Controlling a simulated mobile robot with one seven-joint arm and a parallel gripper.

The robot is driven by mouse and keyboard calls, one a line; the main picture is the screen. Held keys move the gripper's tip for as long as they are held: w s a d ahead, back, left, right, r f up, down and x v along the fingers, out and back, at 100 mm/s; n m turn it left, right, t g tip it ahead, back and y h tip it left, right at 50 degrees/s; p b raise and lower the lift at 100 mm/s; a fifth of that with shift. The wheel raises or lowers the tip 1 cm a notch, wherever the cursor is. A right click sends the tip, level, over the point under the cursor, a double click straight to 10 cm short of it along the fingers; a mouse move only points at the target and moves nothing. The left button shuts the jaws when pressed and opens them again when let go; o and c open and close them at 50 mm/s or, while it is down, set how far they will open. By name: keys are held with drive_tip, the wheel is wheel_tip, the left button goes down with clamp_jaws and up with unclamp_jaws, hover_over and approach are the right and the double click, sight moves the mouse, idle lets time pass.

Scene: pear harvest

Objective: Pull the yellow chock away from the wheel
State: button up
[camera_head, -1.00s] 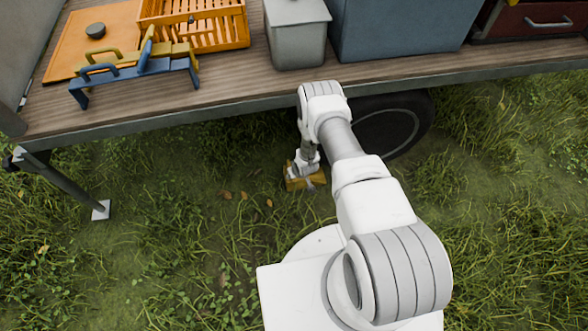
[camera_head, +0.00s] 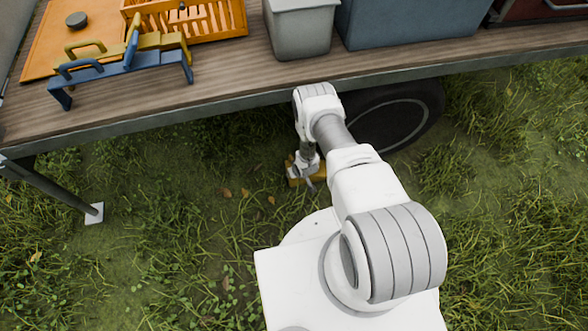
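The yellow chock (camera_head: 294,180) sits on the grass below the trailer's near edge, left of the dark wheel (camera_head: 395,123). A strip of grass seems to show between the chock and the visible part of the wheel, but my arm hides much of that area. My gripper (camera_head: 310,183) points down at the chock and covers its middle and right part. The fingers are small and overlap the chock in the picture. I cannot tell whether they are closed on it or only beside or above it.
The wooden trailer bed (camera_head: 225,105) overhangs the wheel, close to my arm. It carries an orange crate (camera_head: 215,28), blue and yellow handled tools (camera_head: 125,68), a grey bin (camera_head: 300,30) and a blue box (camera_head: 405,22). A support leg (camera_head: 62,190) stands at left. Open grass lies in front.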

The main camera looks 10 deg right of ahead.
drive_tip(key=shift+f, duration=0.15)
drive_tip(key=shift+c, duration=0.2)
clamp_jaws()
idle(1.3)
